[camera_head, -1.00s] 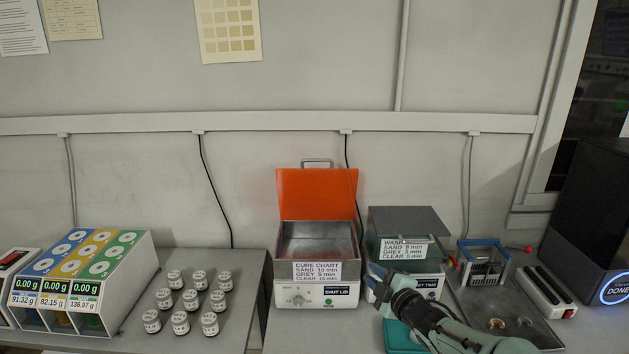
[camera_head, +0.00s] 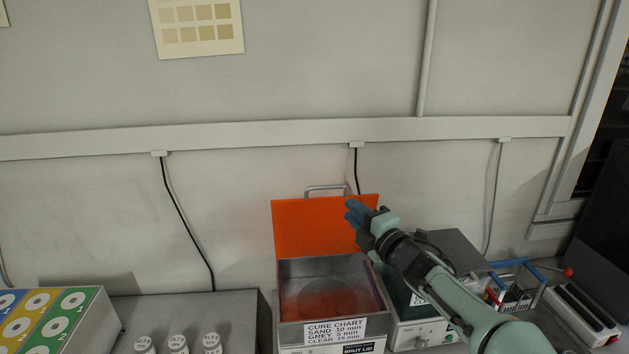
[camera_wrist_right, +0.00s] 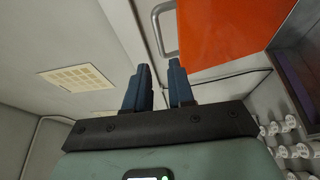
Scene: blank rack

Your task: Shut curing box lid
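The curing box (camera_head: 333,332) stands on the bench with a cure chart label on its front. Its orange-faced lid (camera_head: 310,228) stands up open at the back, with a grey handle (camera_head: 325,188) on its top edge. The box interior is open to view. My right gripper (camera_head: 354,211) is in front of the lid's upper right part in the head view, its blue fingers pointing up and left. In the right wrist view its fingers (camera_wrist_right: 160,80) are slightly apart and empty, with the lid (camera_wrist_right: 225,30) and handle (camera_wrist_right: 163,30) beyond them. My left gripper is not in view.
The wash box (camera_head: 455,250) stands right of the curing box, partly behind my right arm. A wire basket (camera_head: 517,285) is further right. Several white-capped jars (camera_head: 178,345) and a colour-coded dispenser (camera_head: 45,320) are at left. A rail (camera_head: 270,137) crosses the wall.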

